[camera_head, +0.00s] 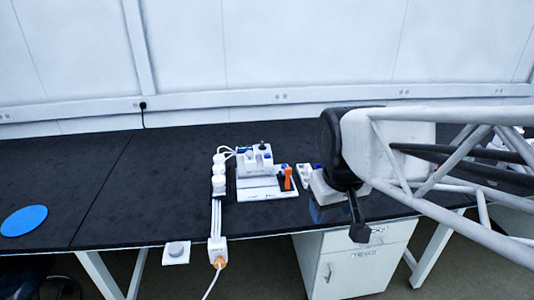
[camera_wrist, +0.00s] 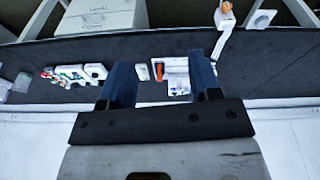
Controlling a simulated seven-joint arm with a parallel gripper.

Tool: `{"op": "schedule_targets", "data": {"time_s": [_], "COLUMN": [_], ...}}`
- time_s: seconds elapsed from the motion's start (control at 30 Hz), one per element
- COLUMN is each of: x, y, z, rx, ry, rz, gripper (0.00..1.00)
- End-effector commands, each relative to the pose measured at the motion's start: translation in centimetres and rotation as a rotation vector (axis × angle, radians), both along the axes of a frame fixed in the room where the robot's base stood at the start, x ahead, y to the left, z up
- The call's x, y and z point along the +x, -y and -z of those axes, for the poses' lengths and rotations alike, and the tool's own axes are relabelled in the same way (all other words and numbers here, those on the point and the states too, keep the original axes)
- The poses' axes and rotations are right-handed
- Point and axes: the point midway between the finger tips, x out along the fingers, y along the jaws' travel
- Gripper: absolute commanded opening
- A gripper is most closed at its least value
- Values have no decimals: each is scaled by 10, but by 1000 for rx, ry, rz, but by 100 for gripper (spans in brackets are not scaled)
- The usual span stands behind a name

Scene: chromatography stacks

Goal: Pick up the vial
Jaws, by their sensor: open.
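I cannot clearly make out a vial; the small items on the bench are too small to tell apart. A white instrument (camera_head: 255,160) stands on a white tray (camera_head: 252,193), which holds an orange upright piece (camera_head: 288,177) and small blue-topped details. In the wrist view the tray (camera_wrist: 177,97) and orange piece (camera_wrist: 158,70) show between my fingers, farther off. My gripper (camera_wrist: 160,62) is open and empty, with its two dark fingers apart. In the head view its dark finger (camera_head: 358,230) hangs near the bench's front edge, right of the tray.
A small white block (camera_head: 304,174) sits right of the tray. White connectors (camera_head: 218,175) and cables run left of it to the front edge. A blue disc (camera_head: 24,220) lies far left. The bench (camera_head: 130,190) between is clear. A white cabinet (camera_head: 355,262) stands below.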

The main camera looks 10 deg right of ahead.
Motion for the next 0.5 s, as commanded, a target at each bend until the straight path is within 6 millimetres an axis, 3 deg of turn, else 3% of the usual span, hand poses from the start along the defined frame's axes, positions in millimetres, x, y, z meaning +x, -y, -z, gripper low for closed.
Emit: {"op": "schedule_targets", "data": {"time_s": [0.5], "x": [127], "y": [4], "z": [-12], "rx": [-54], "ry": [-48], "rz": [-287], "gripper": [57]}}
